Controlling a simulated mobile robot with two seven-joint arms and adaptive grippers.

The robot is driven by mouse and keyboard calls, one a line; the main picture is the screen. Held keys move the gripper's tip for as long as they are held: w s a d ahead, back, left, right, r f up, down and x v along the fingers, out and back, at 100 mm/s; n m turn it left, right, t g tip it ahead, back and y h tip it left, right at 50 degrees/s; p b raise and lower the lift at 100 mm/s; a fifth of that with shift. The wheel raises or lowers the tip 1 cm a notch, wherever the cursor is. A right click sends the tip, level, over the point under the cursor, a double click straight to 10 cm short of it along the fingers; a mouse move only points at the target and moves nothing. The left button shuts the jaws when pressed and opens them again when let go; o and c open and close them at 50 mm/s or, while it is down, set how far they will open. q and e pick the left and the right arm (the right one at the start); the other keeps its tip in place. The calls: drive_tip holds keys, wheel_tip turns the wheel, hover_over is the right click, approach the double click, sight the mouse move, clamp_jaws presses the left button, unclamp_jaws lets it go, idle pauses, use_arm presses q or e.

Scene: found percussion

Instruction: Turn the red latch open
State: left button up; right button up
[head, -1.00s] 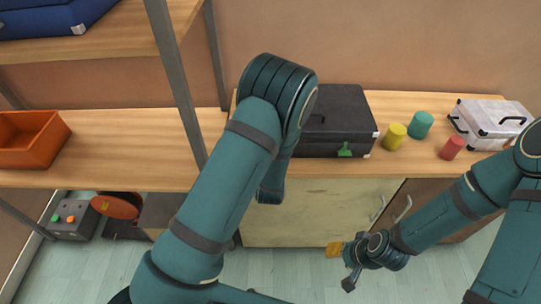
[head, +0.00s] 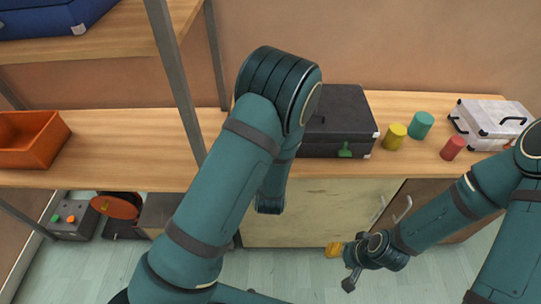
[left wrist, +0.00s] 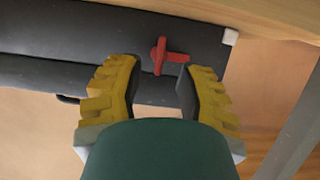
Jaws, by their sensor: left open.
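The red latch (left wrist: 161,55) is on the side of a dark case (left wrist: 60,72) in the left wrist view. It looks like a small bar with an arm sticking out toward the right. My left gripper (left wrist: 160,82) is open, its yellow-backed fingers on either side just below the latch, and nothing is between them. I cannot tell whether a finger touches it. In the head view the dark case (head: 345,112) stands on the counter, but my left arm hides the red latch and gripper. A green latch (head: 345,150) shows there. My right gripper (head: 342,264) is low, in front of the cabinet.
Yellow (head: 395,137), teal (head: 420,125) and red (head: 452,148) cylinders stand right of the dark case, with a white case (head: 493,118) beyond. An orange bin (head: 32,140) sits at the left. A grey shelf post (head: 178,85) rises close to my left arm.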

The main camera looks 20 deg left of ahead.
use_arm(q)
drive_tip(key=v, duration=0.8)
drive_tip(key=shift+s, duration=0.15)
drive_tip(key=s+d+f+m+g+h, duration=0.1)
drive_tip(key=s+d+f+g+h, duration=0.2)
drive_tip(key=s+f+g+h, duration=0.4)
drive_tip(key=shift+s+d+f+m+g+h, duration=0.3)
drive_tip(key=shift+s+d+f+m+g, duration=0.1)
drive_tip(key=shift+s+f+g, duration=2)
drive_tip(key=shift+s+f+t, duration=0.15)
drive_tip(key=shift+s+t, duration=0.15)
drive_tip(key=shift+s, duration=0.1)
